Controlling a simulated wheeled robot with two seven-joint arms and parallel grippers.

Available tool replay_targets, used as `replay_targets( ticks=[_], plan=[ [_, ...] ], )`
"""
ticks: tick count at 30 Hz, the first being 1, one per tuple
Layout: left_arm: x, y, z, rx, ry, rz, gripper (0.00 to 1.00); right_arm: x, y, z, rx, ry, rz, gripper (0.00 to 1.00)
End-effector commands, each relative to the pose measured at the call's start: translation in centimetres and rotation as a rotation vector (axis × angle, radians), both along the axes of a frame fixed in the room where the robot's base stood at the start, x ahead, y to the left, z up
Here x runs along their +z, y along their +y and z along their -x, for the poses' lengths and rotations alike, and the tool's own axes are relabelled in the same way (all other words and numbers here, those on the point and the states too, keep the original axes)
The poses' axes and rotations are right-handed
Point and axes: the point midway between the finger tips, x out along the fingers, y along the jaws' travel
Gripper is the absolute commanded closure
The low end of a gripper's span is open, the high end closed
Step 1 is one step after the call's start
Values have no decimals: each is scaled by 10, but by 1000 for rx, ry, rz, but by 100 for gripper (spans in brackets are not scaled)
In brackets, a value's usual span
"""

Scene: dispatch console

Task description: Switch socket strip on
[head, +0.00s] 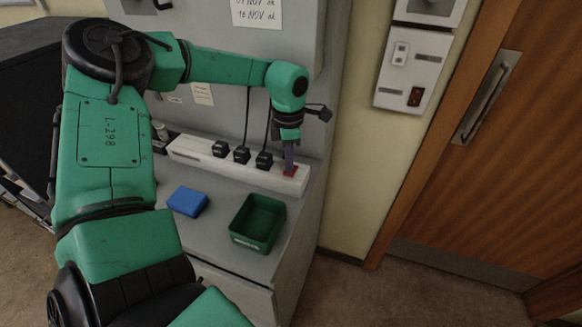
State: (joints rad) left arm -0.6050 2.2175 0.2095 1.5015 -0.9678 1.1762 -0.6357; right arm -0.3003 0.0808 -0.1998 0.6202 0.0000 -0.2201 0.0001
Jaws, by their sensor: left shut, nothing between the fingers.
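The white socket strip (205,155) lies along the back of the grey console top. Several black plugs (241,154) with cables sit in it. Its red switch (290,172) is at the right end. My left gripper (289,168) is shut and points down right at the red switch. Its fingertips appear to touch the switch and cover part of it. I cannot tell whether the switch is pressed or lit. My right gripper does not show.
A blue box (187,201) and an open green bin (258,221) stand on the console top (222,208) in front of the strip. A wall panel (412,70) with switches and a wooden door (520,150) are at the right.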

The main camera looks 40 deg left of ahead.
Motion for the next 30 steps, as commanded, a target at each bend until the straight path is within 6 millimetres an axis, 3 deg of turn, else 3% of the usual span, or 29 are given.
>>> replay_targets(
  ticks=[23, 30],
  plan=[
    [-12, 0, 0, 0, 0, 0, 100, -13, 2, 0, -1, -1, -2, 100],
    [4, 0, -1, 0, -3, 0, 100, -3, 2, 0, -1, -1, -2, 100]
  ],
)
